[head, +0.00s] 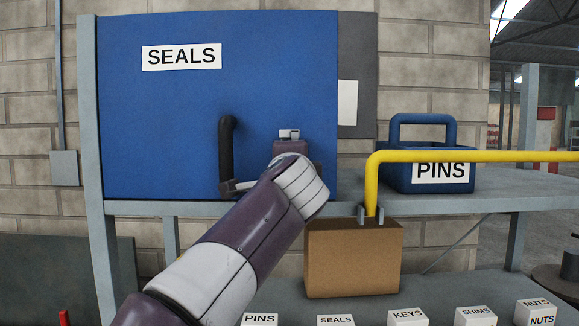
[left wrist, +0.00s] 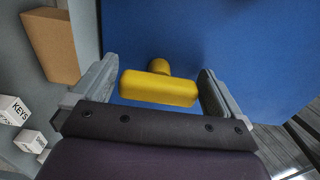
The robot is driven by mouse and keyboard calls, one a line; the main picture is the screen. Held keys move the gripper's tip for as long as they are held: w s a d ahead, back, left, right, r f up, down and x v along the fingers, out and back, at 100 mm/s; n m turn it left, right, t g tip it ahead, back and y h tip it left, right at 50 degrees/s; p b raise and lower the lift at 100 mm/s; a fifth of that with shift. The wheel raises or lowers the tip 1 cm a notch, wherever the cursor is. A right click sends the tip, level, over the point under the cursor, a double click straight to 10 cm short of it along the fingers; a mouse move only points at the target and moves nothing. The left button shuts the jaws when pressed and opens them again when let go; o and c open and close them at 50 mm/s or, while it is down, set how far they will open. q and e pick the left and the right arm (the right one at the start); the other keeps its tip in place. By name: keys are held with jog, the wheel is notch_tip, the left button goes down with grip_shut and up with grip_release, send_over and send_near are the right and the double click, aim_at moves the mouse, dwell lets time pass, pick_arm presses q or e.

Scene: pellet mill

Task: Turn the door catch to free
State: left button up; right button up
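The blue cabinet door (head: 160,120) with a SEALS label stands shut in the head view. It carries a black upright handle (head: 227,145). The yellow door catch (left wrist: 158,88) is a T-shaped knob on the blue door, its bar lying across the left wrist view. My arm and hand hide it in the head view. My left gripper (left wrist: 160,76) is open, one finger on each side of the catch, with a gap between bar and fingers at both ends. My right gripper is in neither view.
A blue PINS bin (head: 402,172) stands on the shelf (head: 400,205) right of the cabinet. Several labelled blocks (head: 407,317) line the front below.

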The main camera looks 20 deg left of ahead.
pick_arm(q)
jog(key=b+v, duration=0.4)
jog(key=v, duration=0.8)
jog(key=shift+s+b, duration=0.25)
jog(key=shift+b, duration=0.15)
jog(key=shift+d, duration=0.1)
